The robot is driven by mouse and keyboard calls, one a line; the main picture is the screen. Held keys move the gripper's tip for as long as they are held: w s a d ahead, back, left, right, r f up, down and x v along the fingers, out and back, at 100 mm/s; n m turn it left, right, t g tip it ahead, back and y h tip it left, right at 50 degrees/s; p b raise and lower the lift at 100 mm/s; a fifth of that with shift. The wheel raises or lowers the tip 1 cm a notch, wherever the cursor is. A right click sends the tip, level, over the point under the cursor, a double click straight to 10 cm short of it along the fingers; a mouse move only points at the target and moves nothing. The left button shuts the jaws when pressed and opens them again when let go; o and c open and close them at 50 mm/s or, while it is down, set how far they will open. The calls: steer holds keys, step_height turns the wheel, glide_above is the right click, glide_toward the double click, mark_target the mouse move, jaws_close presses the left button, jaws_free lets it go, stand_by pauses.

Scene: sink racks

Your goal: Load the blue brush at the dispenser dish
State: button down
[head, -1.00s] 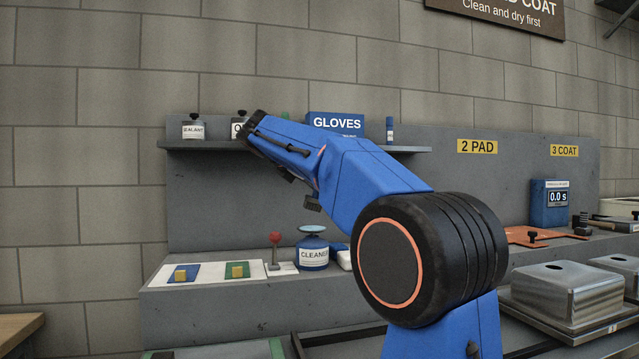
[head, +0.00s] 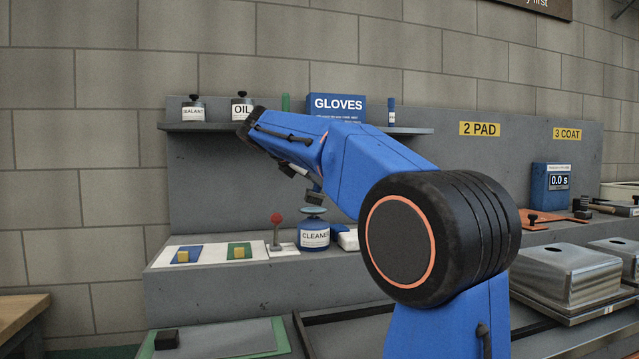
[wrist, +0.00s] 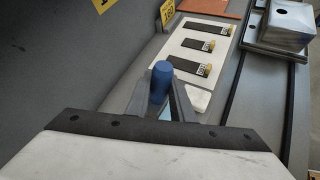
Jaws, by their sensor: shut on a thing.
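My gripper (wrist: 162,104) is shut on the blue brush, whose rounded blue handle (wrist: 161,78) stands up between the fingers in the wrist view. Its lower end is hidden by the fingers. The dispenser is a dark blue jar labelled CLEANER (head: 315,238) on the bench, with a pale blue dish (head: 314,210) on top. In the head view my gripper (head: 306,182) hangs just above the dish, with its tip very close to it. I cannot tell whether the brush touches the dish. A little pale blue shows below the fingers in the wrist view.
A red-knobbed lever (head: 276,218) stands just left of the jar. Left of it lie blue (head: 187,247) and green pads with yellow blocks. A shelf (head: 210,127) above holds bottles and a GLOVES box (head: 337,105). Metal sinks (head: 555,272) are at right.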

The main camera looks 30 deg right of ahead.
steer(key=shift+f, duration=1.1)
stand_by(2.1)
steer(key=shift+r, duration=3.45)
